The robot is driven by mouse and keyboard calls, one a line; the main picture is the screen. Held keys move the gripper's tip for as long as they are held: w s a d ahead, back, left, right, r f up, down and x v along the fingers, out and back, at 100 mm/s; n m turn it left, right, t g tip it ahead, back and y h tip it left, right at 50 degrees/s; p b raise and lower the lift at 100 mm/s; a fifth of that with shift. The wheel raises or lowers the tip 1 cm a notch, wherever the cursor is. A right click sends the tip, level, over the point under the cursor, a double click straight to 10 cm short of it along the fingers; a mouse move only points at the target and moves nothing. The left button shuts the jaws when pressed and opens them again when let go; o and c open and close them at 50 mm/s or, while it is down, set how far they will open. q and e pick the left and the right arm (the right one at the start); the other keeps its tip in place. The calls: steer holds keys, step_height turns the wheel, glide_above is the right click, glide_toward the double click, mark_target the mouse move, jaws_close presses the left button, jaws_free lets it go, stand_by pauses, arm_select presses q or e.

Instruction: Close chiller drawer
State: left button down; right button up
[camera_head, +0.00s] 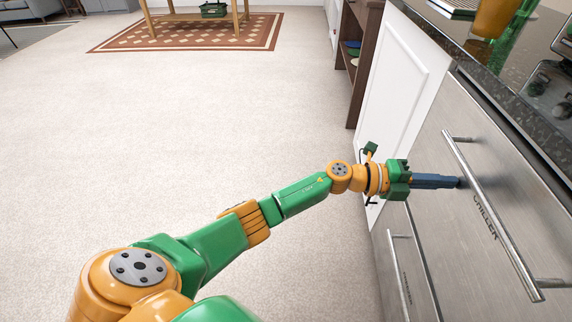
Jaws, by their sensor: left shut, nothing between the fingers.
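The chiller drawer (440,150) is at the right, with a brushed steel front marked CHILLER and a long bar handle (492,215). I see no gap above its front, but I cannot tell if it is fully flush. My left gripper (458,183) is shut and empty, with its dark fingers pointing right at the drawer front. The fingertips are at or very near the steel, just left of the handle bar and not around it. My right gripper is not in view.
A second steel drawer with its own handle (399,275) is below. A dark speckled countertop (490,95) above holds an orange cup (496,18) and green items. A white cabinet panel (395,95) and brown shelf (362,60) stand beyond. The carpet (200,130) at left is clear.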

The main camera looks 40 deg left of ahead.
arm_select(q)
steer(key=shift+w+d+r, duration=0.15)
steer(key=shift+w+d, duration=0.05)
steer(key=shift+d, duration=0.1)
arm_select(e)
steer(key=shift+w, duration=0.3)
arm_select(q)
steer(key=shift+r, duration=0.2)
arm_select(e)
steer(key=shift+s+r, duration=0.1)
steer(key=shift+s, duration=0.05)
arm_select(q)
steer(key=p+v, duration=0.1)
steer(key=v, duration=0.6)
steer(key=shift+f+p, duration=0.25)
steer(key=shift+p, duration=0.05)
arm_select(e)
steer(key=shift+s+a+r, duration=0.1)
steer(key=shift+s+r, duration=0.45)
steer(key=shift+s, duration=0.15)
